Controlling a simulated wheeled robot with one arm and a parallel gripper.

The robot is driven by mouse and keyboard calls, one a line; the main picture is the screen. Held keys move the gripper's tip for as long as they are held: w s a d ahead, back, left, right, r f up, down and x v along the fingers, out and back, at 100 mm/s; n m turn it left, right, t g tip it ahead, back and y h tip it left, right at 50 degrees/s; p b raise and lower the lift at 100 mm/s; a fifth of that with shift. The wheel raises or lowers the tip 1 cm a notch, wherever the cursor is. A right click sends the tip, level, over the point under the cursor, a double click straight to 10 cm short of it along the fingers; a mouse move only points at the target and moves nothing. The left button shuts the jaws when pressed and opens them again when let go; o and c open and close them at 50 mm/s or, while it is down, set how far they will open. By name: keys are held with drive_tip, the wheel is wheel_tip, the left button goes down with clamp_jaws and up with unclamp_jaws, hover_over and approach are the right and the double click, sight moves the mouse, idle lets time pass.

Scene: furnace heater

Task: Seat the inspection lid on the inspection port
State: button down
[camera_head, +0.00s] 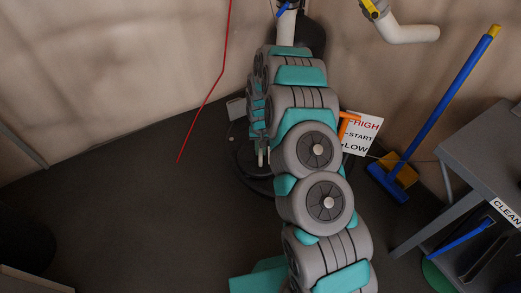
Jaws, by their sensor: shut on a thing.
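My grey and teal arm fills the middle of the head view, and it rises from the bottom edge toward the back wall. Its far links fold down on the left side, ending in a small pale tip low behind the arm. I cannot make out the gripper's fingers or what is between them. I cannot pick out the inspection lid or the inspection port; the arm hides much of the middle. A white vertical pipe (286,29) with a blue handle (283,8) stands behind the top of the arm.
A sign (360,133) and an orange part (345,125) show right of the arm. A grey table (478,150) stands at right. A red line (206,97) hangs at left. Floor (135,205) is clear at left.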

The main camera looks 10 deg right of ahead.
drive_tip(key=c, duration=0.7)
unclamp_jaws()
drive_tip(key=shift+c, duration=0.2)
drive_tip(key=shift+r, duration=0.15)
wheel_tip(320, 180, up, 8)
drive_tip(key=shift+f, duration=0.2)
idle(0.8)
